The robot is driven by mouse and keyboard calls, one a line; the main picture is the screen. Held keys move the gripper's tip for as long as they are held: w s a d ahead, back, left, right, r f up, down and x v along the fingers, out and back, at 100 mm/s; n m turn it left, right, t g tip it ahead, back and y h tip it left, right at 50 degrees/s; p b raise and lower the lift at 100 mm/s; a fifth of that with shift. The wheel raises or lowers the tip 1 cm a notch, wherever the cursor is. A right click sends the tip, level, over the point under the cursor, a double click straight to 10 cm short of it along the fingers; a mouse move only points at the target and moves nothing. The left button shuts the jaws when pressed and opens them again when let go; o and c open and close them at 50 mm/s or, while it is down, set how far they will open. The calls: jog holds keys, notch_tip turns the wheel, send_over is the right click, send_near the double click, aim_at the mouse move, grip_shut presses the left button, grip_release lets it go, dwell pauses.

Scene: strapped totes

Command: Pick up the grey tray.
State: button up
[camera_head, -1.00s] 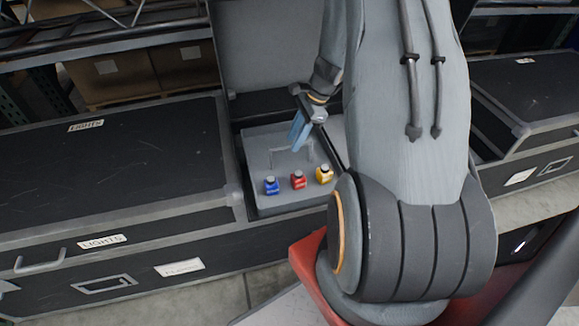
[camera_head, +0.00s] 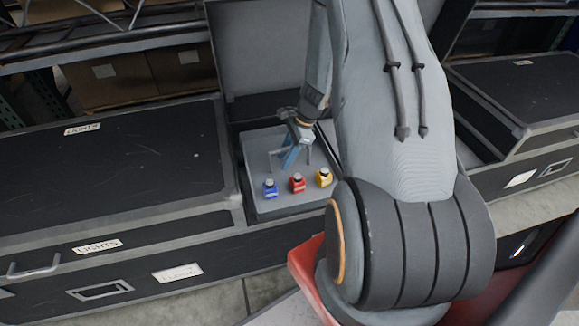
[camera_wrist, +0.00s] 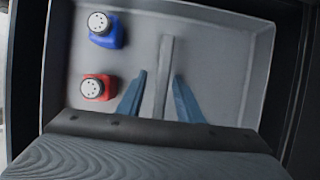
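The grey tray (camera_head: 290,204) sits in an open black case in the middle of the head view. It has a raised bar handle (camera_head: 272,160) across it. A blue bottle (camera_head: 270,190), a red bottle (camera_head: 297,184) and a yellow bottle (camera_head: 324,178) stand upright along its near side. My gripper (camera_head: 291,158) is at the handle with its blue fingers pointing down. In the wrist view my open gripper (camera_wrist: 159,76) has one finger on each side of the handle (camera_wrist: 165,62), with gaps visible. The yellow bottle is out of the wrist view.
The case's raised lid (camera_head: 262,50) stands behind the tray. A closed black case (camera_head: 110,165) lies to the left and another (camera_head: 520,90) to the right. The case walls surround the tray closely.

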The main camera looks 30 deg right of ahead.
jog(key=shift+f, duration=0.25)
dwell(0.3)
jog(key=shift+c, duration=0.2)
grip_shut()
dwell(1.3)
